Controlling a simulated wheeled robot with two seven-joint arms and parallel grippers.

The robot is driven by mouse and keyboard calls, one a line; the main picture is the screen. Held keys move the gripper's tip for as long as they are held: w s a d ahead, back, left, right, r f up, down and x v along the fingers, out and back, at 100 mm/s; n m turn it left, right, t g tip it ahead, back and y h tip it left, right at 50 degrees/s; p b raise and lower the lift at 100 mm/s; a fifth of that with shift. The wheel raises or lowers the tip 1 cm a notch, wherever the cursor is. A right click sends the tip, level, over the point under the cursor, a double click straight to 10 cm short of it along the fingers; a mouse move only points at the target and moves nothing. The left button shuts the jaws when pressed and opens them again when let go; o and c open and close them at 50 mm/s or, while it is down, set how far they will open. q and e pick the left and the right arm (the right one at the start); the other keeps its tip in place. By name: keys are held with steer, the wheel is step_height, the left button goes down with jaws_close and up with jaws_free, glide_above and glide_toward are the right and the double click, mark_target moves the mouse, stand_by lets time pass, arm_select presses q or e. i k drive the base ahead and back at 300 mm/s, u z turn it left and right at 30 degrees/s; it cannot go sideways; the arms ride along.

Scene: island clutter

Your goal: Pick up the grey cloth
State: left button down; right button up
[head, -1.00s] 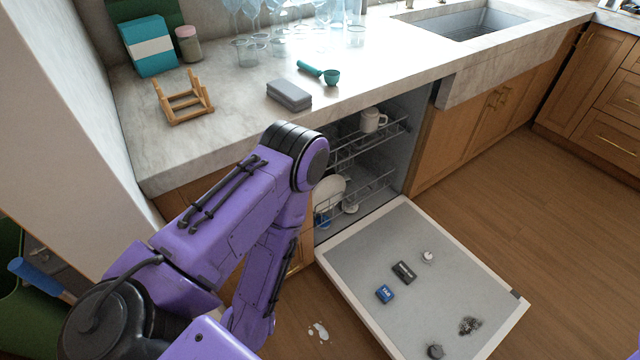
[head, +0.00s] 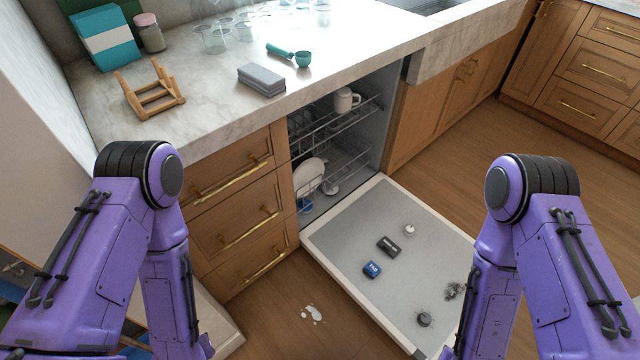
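The grey cloth (head: 262,80) lies folded in a flat rectangular stack on the marble counter, near its front edge and above the open dishwasher. Nothing covers it. Both of my purple arms show in the lower left and lower right of the head view, bent with their elbows up and their forearms pointing down. Neither gripper is in view, and neither arm touches the cloth.
A teal scoop (head: 290,54) lies just behind the cloth, and a wooden stand (head: 150,92) is to its left. Clear glasses (head: 212,38) stand behind. The open dishwasher door (head: 340,235) holds small items. White bits (head: 312,313) lie on the floor.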

mark_target(269, 83)
steer(key=z, duration=1.5)
steer(key=k, duration=0.8)
steer(key=u, duration=0.5)
